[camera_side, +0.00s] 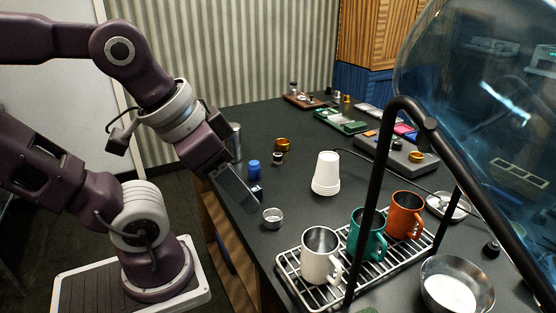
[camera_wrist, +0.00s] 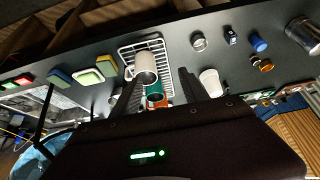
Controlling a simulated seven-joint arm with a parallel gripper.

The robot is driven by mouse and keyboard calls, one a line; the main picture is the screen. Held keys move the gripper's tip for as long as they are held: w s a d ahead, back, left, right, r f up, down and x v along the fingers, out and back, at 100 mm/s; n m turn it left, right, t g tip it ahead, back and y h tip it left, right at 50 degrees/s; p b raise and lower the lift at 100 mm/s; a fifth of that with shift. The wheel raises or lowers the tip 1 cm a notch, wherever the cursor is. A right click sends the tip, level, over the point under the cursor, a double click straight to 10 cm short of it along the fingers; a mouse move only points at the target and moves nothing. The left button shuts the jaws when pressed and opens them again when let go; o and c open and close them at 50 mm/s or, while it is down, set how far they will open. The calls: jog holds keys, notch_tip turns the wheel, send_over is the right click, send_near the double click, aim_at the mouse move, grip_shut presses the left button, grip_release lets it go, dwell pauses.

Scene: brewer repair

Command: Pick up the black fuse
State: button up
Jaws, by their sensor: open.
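I cannot tell for sure which small part is the black fuse. A small dark piece with a pale marking (camera_wrist: 230,36) lies beside the blue cylinder (camera_wrist: 258,43) in the wrist view; in the side view the blue cylinder (camera_side: 253,168) stands near the table's left edge, the dark piece partly hidden behind my gripper. A small black-and-pale part (camera_side: 278,158) stands by a brass-coloured part (camera_side: 282,145). My gripper (camera_side: 240,190) is above the table's left edge, tilted down. In the wrist view its fingers (camera_wrist: 158,92) are apart, with nothing held between them.
A wire rack (camera_side: 290,267) holds a white mug (camera_side: 320,255), a green mug (camera_side: 366,235) and an orange mug (camera_side: 405,215). A white cup (camera_side: 326,174) stands upside down behind it. A small metal cup (camera_side: 272,218) is near the gripper. A black frame crosses the right side.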

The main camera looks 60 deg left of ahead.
jog(key=w+a+r+m+y, duration=0.2)
jog(key=w+a+m+y, duration=0.4)
jog(key=w+a+m, duration=0.75)
jog(key=w+a+r+m+y, duration=0.2)
jog(key=w+a+m+y, duration=0.5)
jog(key=a+m, duration=0.65)
jog(key=n+h, duration=0.1)
jog(key=n, duration=0.2)
send_near(278, 154)
jog(key=shift+s+a+f+t, duration=0.3)
jog(key=shift+s+a+f, duration=0.05)
jog(key=shift+a+f, duration=0.1)
jog(key=shift+f, duration=0.3)
jog(key=x, duration=0.7)
jog(key=shift+w+r, duration=0.35)
jog(key=shift+r, duration=0.05)
grip_shut()
